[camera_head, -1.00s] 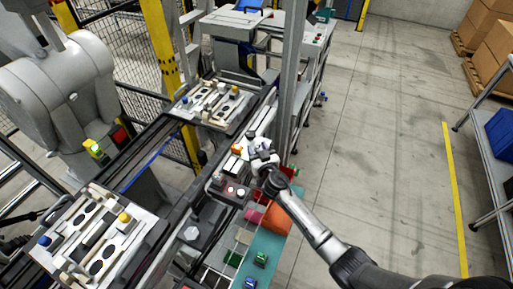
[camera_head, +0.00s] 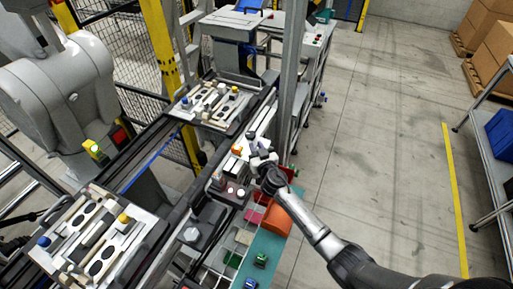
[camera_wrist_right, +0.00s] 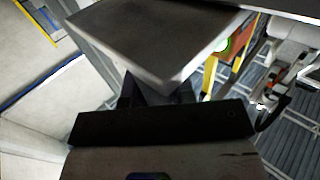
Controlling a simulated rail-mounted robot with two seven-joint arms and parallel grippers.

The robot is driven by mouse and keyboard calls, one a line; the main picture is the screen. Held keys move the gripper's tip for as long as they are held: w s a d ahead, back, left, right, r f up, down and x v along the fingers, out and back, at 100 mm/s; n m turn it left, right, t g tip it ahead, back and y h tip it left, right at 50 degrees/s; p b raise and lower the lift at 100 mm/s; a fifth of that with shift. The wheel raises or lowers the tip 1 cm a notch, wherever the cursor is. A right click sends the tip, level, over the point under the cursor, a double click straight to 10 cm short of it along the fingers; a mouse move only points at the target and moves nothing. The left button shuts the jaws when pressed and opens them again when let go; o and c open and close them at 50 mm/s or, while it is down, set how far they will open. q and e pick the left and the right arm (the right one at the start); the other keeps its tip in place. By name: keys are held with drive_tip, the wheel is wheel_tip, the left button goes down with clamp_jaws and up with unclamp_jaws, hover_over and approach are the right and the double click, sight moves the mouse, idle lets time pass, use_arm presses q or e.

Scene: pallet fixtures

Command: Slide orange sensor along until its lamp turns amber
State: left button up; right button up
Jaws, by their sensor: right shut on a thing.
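The orange sensor (camera_head: 237,150) is small in the head view, on the fixture beside the conveyor. In the right wrist view an orange part (camera_wrist_right: 232,60) with a lit green-yellow lamp shows behind a grey block. My right gripper (camera_head: 256,153) is just right of the orange sensor in the head view. In the wrist view its dark fingers (camera_wrist_right: 156,88) are shut at the near end of the grey block (camera_wrist_right: 155,40). The block hides part of the orange piece. The exact grip contact is hidden. My left gripper is not in view.
A pallet (camera_head: 213,121) with fixtures sits on the conveyor behind, and another at the lower left. A grey upright post (camera_head: 290,80) stands close behind my right gripper. An orange bin (camera_head: 277,221) and small coloured parts lie in front.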

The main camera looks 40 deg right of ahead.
clamp_jaws()
drive_tip(key=shift+w+d, duration=0.1)
drive_tip(key=shift+d, duration=0.1)
drive_tip(key=w+d+b, duration=0.3)
drive_tip(key=w+d, duration=0.1)
drive_tip(key=d, duration=0.4)
drive_tip(key=shift+d, duration=0.1)
drive_tip(key=o, duration=0.9)
unclamp_jaws()
drive_tip(key=shift+c, duration=0.2)
